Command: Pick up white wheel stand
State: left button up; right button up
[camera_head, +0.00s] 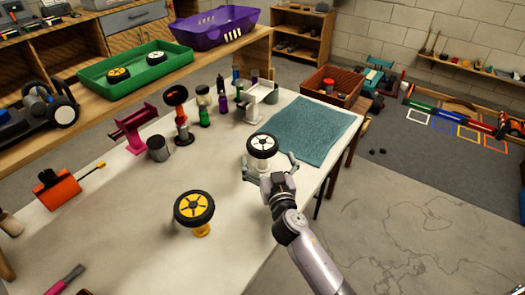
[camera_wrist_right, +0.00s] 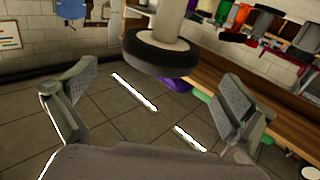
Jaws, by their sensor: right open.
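The white wheel stand (camera_head: 258,164) stands upright on the white table, near its right edge. A black-tyred wheel with a white hub (camera_head: 262,146) sits on top and hides most of the stand from above. My right gripper (camera_head: 269,166) is open, with one finger to each side of the stand area. In the right wrist view, the wheel (camera_wrist_right: 160,55) and the stand's pale post (camera_wrist_right: 172,18) show ahead of the open fingers (camera_wrist_right: 154,88). I cannot tell whether a finger touches the stand. My left gripper is not in view.
A yellow-hubbed wheel on a yellow stand (camera_head: 194,209) is to the left. A teal mat (camera_head: 308,128) lies behind. A brown crate (camera_head: 333,84) is at the far right corner.

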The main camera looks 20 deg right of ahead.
aim_at(261, 137)
jog(key=shift+w, duration=0.65)
jog(key=shift+w+d, duration=0.1)
jog(key=shift+w, duration=0.3)
jog(key=w, duration=0.5)
jog(key=shift+d, duration=0.25)
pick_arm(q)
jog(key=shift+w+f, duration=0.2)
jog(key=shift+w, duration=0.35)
pick_arm(e)
jog(key=shift+c, duration=0.4)
jog(key=c, duration=0.5)
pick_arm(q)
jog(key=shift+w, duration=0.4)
pick_arm(e)
jog(key=c, duration=0.4)
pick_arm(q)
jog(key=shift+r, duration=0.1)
pick_arm(e)
jog(key=shift+r, duration=0.15)
